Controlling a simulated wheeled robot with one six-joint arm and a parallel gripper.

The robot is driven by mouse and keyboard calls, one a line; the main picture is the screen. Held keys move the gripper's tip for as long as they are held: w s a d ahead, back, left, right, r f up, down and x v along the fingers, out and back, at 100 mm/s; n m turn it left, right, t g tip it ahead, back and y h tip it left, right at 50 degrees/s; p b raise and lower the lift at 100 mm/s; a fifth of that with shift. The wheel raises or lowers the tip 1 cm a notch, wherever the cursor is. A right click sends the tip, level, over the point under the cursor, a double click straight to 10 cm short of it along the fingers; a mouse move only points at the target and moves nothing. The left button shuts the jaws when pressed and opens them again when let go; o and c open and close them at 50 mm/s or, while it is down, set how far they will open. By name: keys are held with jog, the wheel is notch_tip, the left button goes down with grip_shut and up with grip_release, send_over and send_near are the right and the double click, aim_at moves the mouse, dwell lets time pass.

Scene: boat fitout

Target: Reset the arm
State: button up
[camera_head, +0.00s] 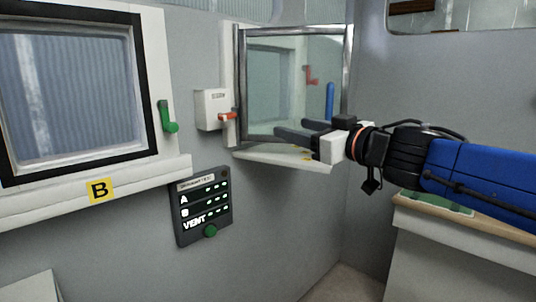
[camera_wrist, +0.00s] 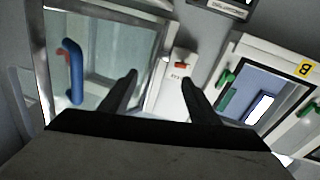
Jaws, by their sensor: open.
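My gripper (camera_head: 297,132) is at the end of my blue arm, which reaches in from the right. Its two dark fingers are apart with nothing between them. It is in front of the lower part of a metal-framed glass door (camera_head: 239,95), above a white sill (camera_head: 268,158). In the wrist view the fingers (camera_wrist: 158,79) point towards the wall, on either side of a white box (camera_wrist: 168,98) with a red lever (camera_wrist: 182,65). I cannot tell whether the gripper touches the door or sill.
A blue handle (camera_head: 330,101) and a red handle (camera_head: 311,76) show at the glass. A window marked B (camera_head: 101,190) with a green handle (camera_head: 167,117) is at left. A dark panel (camera_head: 203,207) has lit green lights. A counter (camera_head: 462,228) stands below my arm.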

jog(key=s+d+f+m+h, duration=0.1)
jog(key=d+f+m+h, duration=0.3)
jog(key=d+f+h, duration=0.4)
jog(key=s+d+f+m+h, duration=0.1)
jog(key=d+f+m+h, duration=0.25)
jog(key=d+f, duration=0.55)
jog(key=s+d+f+g+y, duration=0.1)
jog(key=s+d+f+g, duration=0.1)
jog(key=s+f+g, duration=0.8)
jog(key=s+f+m, duration=0.1)
jog(key=s+f, duration=0.8)
jog(key=shift+s+d, duration=0.2)
jog(key=shift+d, duration=0.1)
jog(key=shift+f, duration=0.1)
